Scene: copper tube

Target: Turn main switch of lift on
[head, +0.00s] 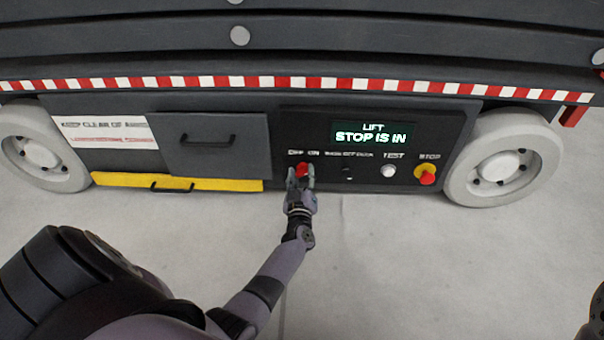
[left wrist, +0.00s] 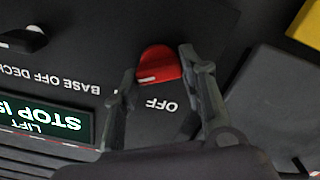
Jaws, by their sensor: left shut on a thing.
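The red main switch (head: 303,170) sits on the dark control panel (head: 455,125) of the lift, under the OFF and ON labels. My left gripper (head: 301,180) is at the switch, its fingers on either side of the red knob. In the left wrist view the red knob (left wrist: 159,65) shows between the two fingers (left wrist: 160,80), with a pale mark on its face and the OFF label beside it. The gripper is shut on the knob. The panel's display (head: 374,134) reads "LIFT STOP IS IN". My right gripper is not in view.
Right of the switch are a small black selector (head: 348,174), a white TEST button (head: 388,171) and a red STOP button (head: 427,178) on a yellow base. A drawer with a handle (head: 208,138) and a yellow strip (head: 225,185) lie to the left. The floor in front is clear.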

